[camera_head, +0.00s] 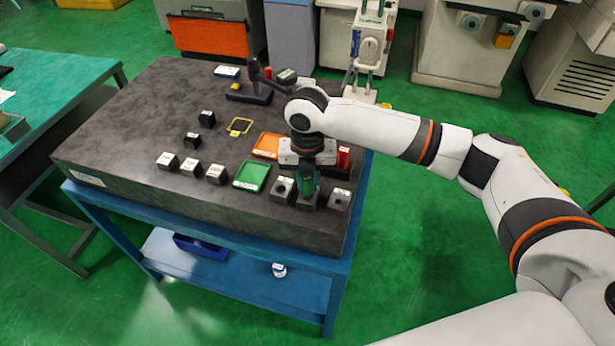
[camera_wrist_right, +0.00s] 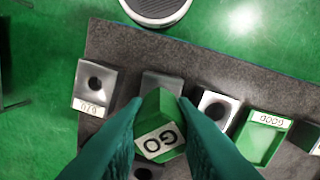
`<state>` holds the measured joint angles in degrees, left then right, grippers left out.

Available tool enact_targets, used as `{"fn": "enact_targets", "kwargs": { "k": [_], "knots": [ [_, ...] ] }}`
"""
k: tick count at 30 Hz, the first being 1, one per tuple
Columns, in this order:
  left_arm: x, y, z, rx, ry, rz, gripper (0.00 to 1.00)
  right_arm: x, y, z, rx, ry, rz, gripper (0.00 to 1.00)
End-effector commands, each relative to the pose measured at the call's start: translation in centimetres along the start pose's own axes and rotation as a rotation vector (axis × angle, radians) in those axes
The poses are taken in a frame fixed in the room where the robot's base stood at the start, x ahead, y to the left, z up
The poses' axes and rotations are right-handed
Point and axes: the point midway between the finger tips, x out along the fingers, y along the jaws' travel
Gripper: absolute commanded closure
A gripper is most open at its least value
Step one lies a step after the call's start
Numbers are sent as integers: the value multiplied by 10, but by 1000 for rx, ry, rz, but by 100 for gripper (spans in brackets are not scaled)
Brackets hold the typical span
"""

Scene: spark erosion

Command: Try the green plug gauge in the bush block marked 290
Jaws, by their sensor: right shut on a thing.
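My right gripper (camera_head: 307,170) is shut on the green plug gauge (camera_head: 307,185), which points down over the middle of three bush blocks in the front row. In the right wrist view, the fingers (camera_wrist_right: 160,135) grip the green gauge (camera_wrist_right: 160,105), whose white label reads GO. The middle block (camera_wrist_right: 162,83) is mostly hidden behind it, its label too. I cannot tell whether the gauge's tip is in the bore. The outer blocks stand at left (camera_head: 282,189) and right (camera_head: 339,199) in the head view; their bores are open. I cannot surely read which block is 290. My left gripper is not in view.
A green tray (camera_head: 251,175) marked GOOD, an orange tray (camera_head: 267,145) and a red item (camera_head: 344,157) lie close by. Several dark blocks (camera_head: 191,167) and a black stand (camera_head: 252,88) are farther off. The dark slab (camera_head: 130,150) has free room at left.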

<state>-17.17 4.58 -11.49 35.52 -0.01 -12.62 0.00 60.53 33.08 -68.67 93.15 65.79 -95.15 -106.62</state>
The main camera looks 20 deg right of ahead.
Motion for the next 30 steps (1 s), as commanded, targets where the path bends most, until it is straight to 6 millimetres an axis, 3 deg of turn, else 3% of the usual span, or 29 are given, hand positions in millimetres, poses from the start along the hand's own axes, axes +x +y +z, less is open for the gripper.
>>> {"fn": "enact_targets", "kwargs": {
  "k": [30],
  "knots": [
    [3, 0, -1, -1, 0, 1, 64, 11, 0, 0, 0, 1, 1, 100]
  ]
}}
